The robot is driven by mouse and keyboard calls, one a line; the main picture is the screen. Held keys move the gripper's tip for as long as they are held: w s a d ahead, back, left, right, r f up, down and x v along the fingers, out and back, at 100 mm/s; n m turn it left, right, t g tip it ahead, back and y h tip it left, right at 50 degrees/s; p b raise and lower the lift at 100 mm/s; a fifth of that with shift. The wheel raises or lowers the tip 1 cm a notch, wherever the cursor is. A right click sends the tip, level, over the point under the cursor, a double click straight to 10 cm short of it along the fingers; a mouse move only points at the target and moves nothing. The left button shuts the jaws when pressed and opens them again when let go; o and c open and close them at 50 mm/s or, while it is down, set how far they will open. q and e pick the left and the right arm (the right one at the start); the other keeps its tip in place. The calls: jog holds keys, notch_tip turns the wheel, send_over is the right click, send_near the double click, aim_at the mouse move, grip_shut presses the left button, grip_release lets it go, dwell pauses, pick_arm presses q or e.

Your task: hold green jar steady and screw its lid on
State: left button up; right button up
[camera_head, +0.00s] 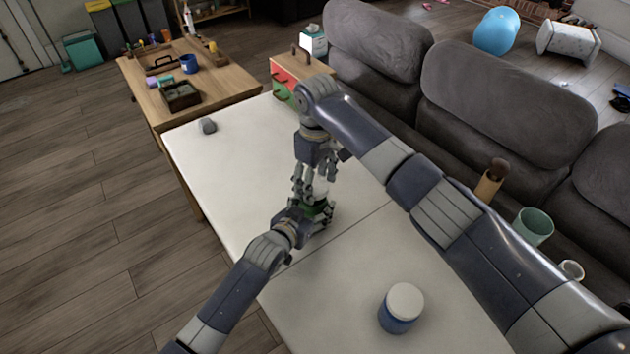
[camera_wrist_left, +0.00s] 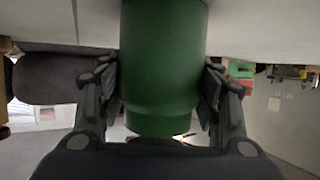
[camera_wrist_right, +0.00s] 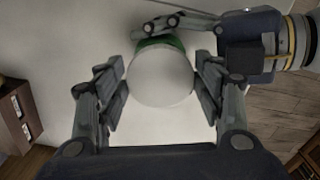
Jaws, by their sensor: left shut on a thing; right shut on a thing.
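The green jar (camera_head: 308,210) stands on the white table, mostly hidden by my grippers in the head view. My left gripper (camera_head: 314,212) is shut around the jar's side. In the left wrist view the green jar (camera_wrist_left: 162,70) fills the space between the fingers. The white lid (camera_head: 321,188) is on top of the jar. My right gripper (camera_head: 316,190) comes down from above and is shut on the lid. In the right wrist view the round white lid (camera_wrist_right: 161,78) sits between the fingers, with a strip of green jar behind it. I cannot tell how tightly the lid sits.
A blue jar with a white lid (camera_head: 401,308) stands at the white table's near right. A grey sofa (camera_head: 500,110) runs along the right.

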aim_at(314, 210)
jog(key=shift+f, duration=0.6)
pick_arm(q)
jog(key=shift+f, duration=0.1)
pick_arm(e)
jog(key=shift+f, duration=0.1)
jog(key=shift+f, duration=0.75)
jog(key=shift+f, duration=0.7)
pick_arm(q)
grip_shut()
pick_arm(e)
jog(key=shift+o, duration=0.2)
jog(key=m, duration=0.3)
jog(key=shift+s, duration=0.1)
pick_arm(q)
jog(key=shift+a, duration=0.1)
pick_arm(e)
jog(key=o, duration=0.7)
